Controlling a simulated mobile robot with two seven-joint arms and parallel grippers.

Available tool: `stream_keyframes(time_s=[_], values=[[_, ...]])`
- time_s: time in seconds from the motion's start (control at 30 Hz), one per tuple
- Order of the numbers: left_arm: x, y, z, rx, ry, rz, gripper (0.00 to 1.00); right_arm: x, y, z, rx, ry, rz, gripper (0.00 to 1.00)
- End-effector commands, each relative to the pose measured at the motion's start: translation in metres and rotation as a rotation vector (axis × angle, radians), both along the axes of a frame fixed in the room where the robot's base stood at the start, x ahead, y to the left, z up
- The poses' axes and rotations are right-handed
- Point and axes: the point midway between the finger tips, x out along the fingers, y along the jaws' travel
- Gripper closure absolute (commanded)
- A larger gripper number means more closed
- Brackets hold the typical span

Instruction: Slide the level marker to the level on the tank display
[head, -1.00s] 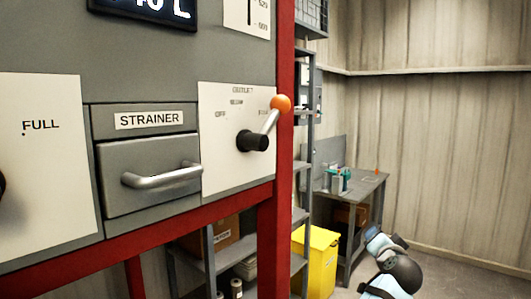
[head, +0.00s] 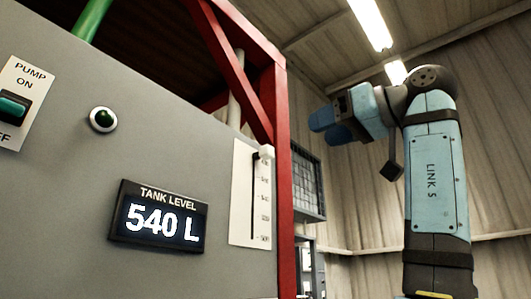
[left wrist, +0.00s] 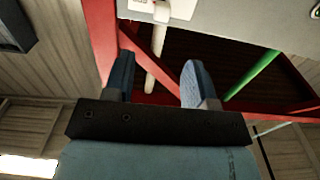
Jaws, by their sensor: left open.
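The tank display (head: 158,216) reads 540 L on the grey panel in the head view. Right of it is a white level scale (head: 242,205) with a dark vertical slot and small marks, too small to read surely. The pale level marker (head: 266,152) is at the top of the slot; it also shows at the top edge of the left wrist view (left wrist: 162,12). My left gripper (head: 325,126) is open and empty, right of the marker and slightly higher in the picture, apart from it. Its two blue fingers (left wrist: 158,75) point toward the panel edge. My right gripper is not seen.
A red frame post (head: 283,180) and a diagonal brace stand close beside the scale. A wire basket (head: 307,182) hangs behind the post.

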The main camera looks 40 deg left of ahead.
Motion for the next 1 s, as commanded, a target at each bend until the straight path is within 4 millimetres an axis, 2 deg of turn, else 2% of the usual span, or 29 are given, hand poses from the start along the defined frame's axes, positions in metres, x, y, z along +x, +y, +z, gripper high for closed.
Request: stream_keyframes(time_s=[0.17,0.5,0.7,0.83,1.0], values=[[-0.007,0.013,0.005,-0.007,-0.01,0.011,0.49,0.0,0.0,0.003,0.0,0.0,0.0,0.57],[-0.015,0.083,0.006,-0.006,-0.01,0.01,0.49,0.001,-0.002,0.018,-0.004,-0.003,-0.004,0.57],[-0.019,0.117,0.005,-0.005,-0.009,0.009,0.49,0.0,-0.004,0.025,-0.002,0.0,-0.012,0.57],[-0.02,0.129,0.004,-0.004,-0.008,0.008,0.49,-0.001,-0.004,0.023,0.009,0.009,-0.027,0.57],[-0.021,0.136,0.004,-0.003,-0.007,0.008,0.49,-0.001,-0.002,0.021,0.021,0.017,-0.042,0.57]])
